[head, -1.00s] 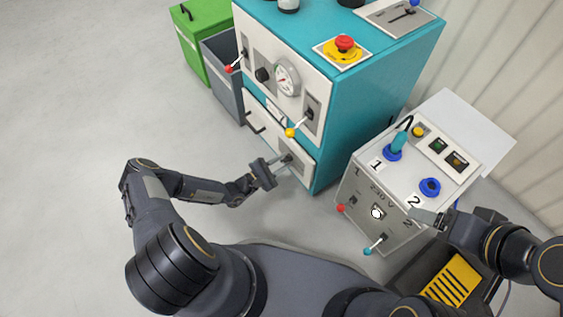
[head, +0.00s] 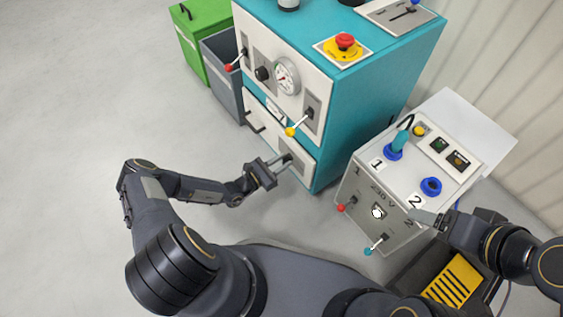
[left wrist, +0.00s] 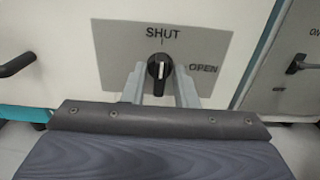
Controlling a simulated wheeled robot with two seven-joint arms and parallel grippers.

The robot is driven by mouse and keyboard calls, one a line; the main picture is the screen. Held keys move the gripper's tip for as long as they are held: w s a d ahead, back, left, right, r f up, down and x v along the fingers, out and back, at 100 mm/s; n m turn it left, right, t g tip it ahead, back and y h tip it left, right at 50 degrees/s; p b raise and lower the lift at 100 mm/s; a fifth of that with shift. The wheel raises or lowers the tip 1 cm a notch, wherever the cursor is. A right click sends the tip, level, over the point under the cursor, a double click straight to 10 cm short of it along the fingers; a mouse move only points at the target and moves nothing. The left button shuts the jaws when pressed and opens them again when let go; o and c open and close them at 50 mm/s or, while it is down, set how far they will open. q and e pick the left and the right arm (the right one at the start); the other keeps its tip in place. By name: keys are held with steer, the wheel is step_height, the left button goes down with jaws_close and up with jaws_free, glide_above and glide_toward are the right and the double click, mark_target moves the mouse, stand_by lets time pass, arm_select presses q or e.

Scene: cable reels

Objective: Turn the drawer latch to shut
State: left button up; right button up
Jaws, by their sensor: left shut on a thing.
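The drawer latch is a small black knob (left wrist: 159,72) with a white pointer line, on a grey plate (left wrist: 110,50) marked SHUT above and OPEN to the right. Its pointer stands upright, towards SHUT. My left gripper (head: 281,162) is at the latch plate on the drawer front (head: 261,129). In the left wrist view its two fingers lie on either side of the knob and are shut on it. In the head view the gripper mostly hides the knob. My right gripper (head: 428,217) is beside the grey box; its jaw opening is not clear.
The teal cabinet (head: 365,110) carries a yellow-tipped lever (head: 291,131), a gauge and a red stop button. A grey socket box (head: 350,205) with levers stands to its right. Green and grey bins (head: 221,65) stand behind left. The floor at left is clear.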

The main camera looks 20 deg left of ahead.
stand_by(0.5)
arm_select(q)
steer(key=o, duration=0.7)
steer(key=shift+c, duration=0.2)
steer(key=p+v, duration=0.2)
steer(key=v, duration=0.6)
